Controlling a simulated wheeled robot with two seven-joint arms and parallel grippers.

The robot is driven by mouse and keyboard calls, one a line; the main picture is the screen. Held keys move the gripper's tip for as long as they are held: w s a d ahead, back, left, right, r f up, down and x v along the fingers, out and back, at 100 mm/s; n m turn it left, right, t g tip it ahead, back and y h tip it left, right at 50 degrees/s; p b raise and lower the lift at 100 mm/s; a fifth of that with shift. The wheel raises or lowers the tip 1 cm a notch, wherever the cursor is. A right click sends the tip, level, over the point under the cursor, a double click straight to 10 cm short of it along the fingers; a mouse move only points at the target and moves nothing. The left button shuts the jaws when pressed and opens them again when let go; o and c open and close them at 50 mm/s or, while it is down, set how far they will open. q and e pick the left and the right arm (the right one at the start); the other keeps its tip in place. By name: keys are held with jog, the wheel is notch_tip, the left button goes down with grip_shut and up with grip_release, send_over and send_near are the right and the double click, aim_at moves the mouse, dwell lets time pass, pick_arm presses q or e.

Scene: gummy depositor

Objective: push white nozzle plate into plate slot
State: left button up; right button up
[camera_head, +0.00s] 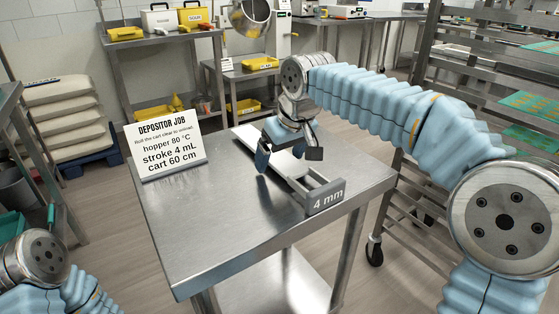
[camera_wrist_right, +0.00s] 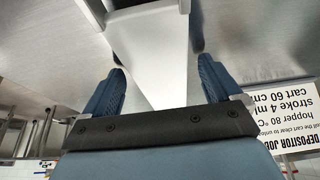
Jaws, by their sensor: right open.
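The white nozzle plate (camera_head: 254,136) lies flat on the steel table, partly hidden under my right gripper. A grey handle frame marked "4 mm" (camera_head: 325,195) is at its near right end. My right gripper (camera_head: 288,158) is open and points down over the plate. In the right wrist view, the plate (camera_wrist_right: 150,60) shows between the two blue fingers of the gripper (camera_wrist_right: 158,78); I cannot tell whether they touch it. My left gripper is not in view; only part of my left arm shows. I cannot make out the plate slot.
The steel table (camera_head: 205,235) is bare at its near left. A "Depositor job" sign (camera_head: 166,150) stands at its left edge. A wheeled rack (camera_head: 480,75) with trays stands at the right. Behind are a bench with yellow bins (camera_head: 183,27) and a round metal vessel (camera_head: 250,17).

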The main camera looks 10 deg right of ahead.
jog(key=shift+c, duration=0.4)
jog(key=c, duration=1.2)
jog(key=shift+r, duration=0.1)
jog(key=shift+c, duration=0.2)
